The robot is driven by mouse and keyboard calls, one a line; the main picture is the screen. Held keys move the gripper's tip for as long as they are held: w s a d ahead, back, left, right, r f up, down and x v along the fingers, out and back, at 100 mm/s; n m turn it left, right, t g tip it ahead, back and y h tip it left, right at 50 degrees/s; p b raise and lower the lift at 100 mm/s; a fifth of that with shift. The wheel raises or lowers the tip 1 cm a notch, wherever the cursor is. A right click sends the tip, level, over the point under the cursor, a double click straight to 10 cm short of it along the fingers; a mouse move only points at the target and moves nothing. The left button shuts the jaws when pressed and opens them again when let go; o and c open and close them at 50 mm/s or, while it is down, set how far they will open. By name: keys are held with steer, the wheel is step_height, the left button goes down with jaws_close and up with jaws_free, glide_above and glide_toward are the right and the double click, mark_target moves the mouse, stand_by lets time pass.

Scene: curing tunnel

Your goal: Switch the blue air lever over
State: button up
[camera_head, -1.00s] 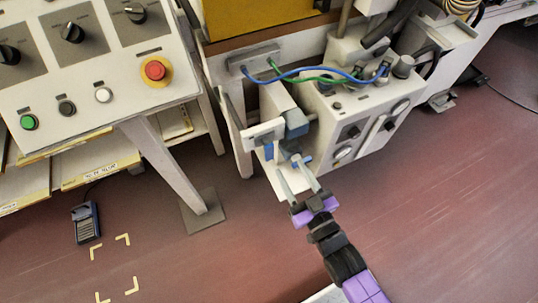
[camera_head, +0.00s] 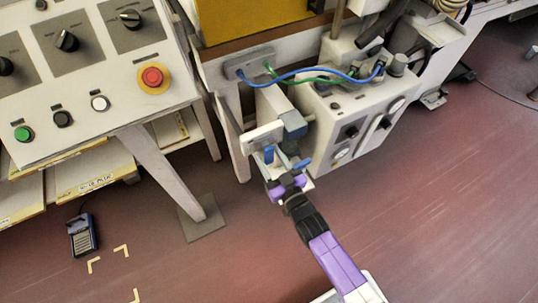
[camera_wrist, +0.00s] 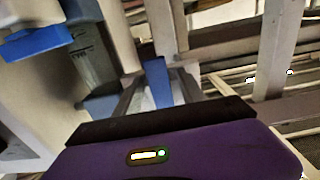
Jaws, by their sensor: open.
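A narrow blue lever (camera_wrist: 157,82) stands between the two fingers of my gripper (camera_wrist: 158,90) in the wrist view. I cannot tell whether either finger touches it. In the head view a small upright blue piece (camera_head: 268,153) shows beside the white bracket, just ahead of my gripper (camera_head: 284,172); it looks like the same lever. A second blue piece (camera_head: 302,163) shows to its right, and a wider blue bar (camera_wrist: 38,42) is at the upper left of the wrist view. My gripper is open. Its fingertips are partly hidden in the head view.
A white bracket (camera_head: 262,136) and a grey-blue fitting (camera_head: 293,125) sit close above my gripper. The white machine box (camera_head: 355,118), with blue and green hoses, stands to the right. The control panel (camera_head: 85,75) is at left. The floor at lower right is clear.

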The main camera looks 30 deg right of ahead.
steer(key=shift+w, duration=0.2)
jaws_close()
stand_by(1.4)
